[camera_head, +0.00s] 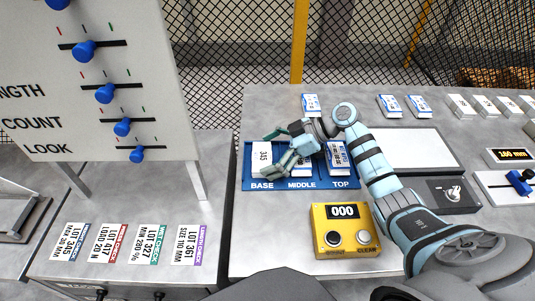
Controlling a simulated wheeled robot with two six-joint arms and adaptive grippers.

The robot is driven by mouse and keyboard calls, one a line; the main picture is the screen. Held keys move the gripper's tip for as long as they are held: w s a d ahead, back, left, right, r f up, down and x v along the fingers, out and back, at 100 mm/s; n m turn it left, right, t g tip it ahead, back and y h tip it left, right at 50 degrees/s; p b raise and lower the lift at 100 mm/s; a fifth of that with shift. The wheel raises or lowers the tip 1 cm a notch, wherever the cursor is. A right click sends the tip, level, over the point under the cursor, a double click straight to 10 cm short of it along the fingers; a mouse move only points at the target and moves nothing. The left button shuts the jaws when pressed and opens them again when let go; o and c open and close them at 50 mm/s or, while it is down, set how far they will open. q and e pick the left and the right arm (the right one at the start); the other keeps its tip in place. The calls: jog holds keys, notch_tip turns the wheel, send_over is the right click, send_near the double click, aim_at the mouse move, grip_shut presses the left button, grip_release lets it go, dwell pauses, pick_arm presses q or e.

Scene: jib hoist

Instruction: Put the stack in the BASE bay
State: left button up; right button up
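A blue tray (315,184) on the right-hand bench has three bays marked BASE, MIDDLE and TOP. A white block labelled 345 (262,158) stands in the BASE bay. A white-and-blue pack (302,170) is in the MIDDLE bay, partly hidden by my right gripper. Another white-and-blue pack (338,157) is in the TOP bay. My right gripper (273,150) has its fingers spread, by the right side of the 345 block and over the tray. I cannot tell whether it touches the block. My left gripper is out of view.
A yellow counter box (343,230) reading 000 stands in front of the tray. More packs (389,105) lie behind, with white blocks (460,106) at the back right. A slider board (90,90) stands left, above lot cards (108,243). A mesh fence (350,45) closes the back.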

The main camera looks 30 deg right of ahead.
jog(key=shift+r, duration=0.15)
jog(key=shift+d+r, duration=0.15)
jog(key=shift+d, duration=0.1)
jog(key=v, duration=1.1)
jog(key=shift+s+d+r, duration=0.1)
jog(key=shift+d+r, duration=0.05)
jog(key=shift+d, duration=0.05)
